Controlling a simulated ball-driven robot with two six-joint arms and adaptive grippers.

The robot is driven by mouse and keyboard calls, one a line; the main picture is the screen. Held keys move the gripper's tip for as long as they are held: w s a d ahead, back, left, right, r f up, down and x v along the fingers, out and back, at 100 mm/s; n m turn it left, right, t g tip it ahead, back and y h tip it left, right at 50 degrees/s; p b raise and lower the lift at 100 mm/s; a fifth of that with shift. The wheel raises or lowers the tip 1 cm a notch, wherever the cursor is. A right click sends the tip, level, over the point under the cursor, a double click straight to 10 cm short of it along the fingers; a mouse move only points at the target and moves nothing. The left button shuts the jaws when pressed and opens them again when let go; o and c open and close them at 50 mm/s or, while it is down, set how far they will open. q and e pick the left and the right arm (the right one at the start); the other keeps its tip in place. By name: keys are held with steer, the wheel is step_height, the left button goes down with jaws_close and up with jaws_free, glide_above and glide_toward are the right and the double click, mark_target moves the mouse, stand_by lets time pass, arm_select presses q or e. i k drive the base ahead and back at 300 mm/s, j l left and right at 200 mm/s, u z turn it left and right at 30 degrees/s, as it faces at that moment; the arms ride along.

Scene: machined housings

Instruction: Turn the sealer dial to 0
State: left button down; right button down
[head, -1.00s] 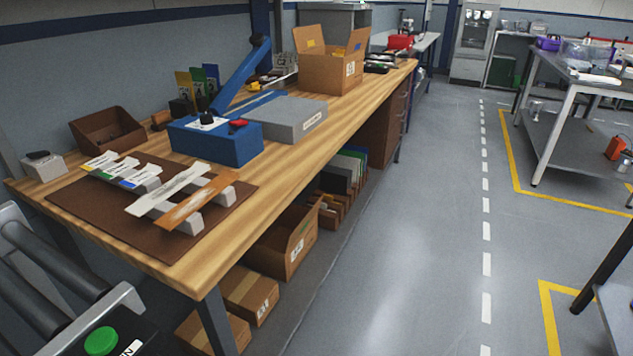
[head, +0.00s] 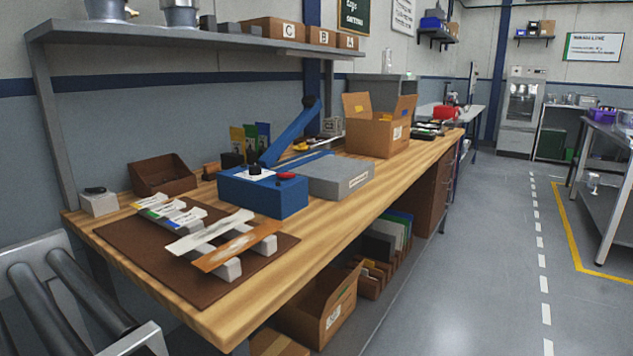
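The blue sealer (head: 262,195) stands on the wooden workbench, left of the picture's middle, with its blue lever arm (head: 287,136) raised and tilted up to the right. A small black dial (head: 255,170) sits on a white plate on its top. The dial's setting is too small to read. A red part (head: 286,176) lies beside the dial on the sealer's top. Neither of my grippers is in view.
A grey box (head: 335,178) adjoins the sealer. On the wooden bench (head: 330,230) are a brown mat (head: 130,240) with labelled strips, a brown bin (head: 162,175) and an open carton (head: 378,133). A shelf (head: 190,31) hangs above. The floor aisle (head: 460,270) is clear.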

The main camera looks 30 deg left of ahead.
mark_target(255, 169)
steer(key=u, duration=1.35)
